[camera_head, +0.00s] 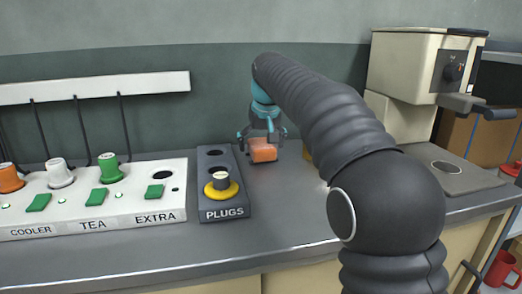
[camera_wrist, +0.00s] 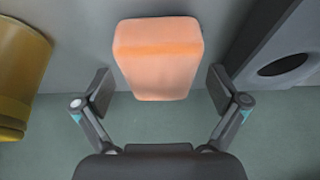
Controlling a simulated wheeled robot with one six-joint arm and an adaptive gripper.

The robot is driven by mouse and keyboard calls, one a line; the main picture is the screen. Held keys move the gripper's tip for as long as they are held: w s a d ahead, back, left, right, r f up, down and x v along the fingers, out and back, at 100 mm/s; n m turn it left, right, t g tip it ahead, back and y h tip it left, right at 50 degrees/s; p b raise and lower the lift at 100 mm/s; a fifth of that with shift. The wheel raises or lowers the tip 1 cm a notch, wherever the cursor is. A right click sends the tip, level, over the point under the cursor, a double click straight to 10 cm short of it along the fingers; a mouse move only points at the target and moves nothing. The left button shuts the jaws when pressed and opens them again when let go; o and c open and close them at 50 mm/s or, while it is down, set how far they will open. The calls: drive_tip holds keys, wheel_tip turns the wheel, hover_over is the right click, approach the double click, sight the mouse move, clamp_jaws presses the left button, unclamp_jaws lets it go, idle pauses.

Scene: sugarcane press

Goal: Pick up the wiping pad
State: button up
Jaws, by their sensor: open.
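The wiping pad (camera_head: 263,151) is an orange block on the grey counter, to the right of the plugs holder. It also shows in the wrist view (camera_wrist: 158,60), upper middle, its near end close to the line between my fingertips. My gripper (camera_head: 262,136) is open and empty, just above and at the pad in the head view. In the wrist view its two fingers (camera_wrist: 160,92) stand apart, one to each side of the pad, with gaps on both sides. Whether the pad's lower part touches anything but the counter is hidden.
The dark plugs holder (camera_head: 226,212) with a yellow-ringed plug stands left of the pad. A yellow object (camera_wrist: 20,75) is on the other side, mostly hidden behind my arm in the head view. A white panel (camera_head: 120,217) lies far left; a cream press (camera_head: 412,70) stands right.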

sight(261, 143)
drive_tip(key=shift+f, duration=0.25)
idle(0.3)
drive_tip(key=c, duration=1.2)
drive_tip(key=shift+r, duration=0.15)
wheel_tip(261, 143, up, 8)
drive_tip(key=shift+r+p, duration=0.2)
drive_tip(key=shift+p, duration=0.95)
drive_tip(key=shift+r, duration=0.95)
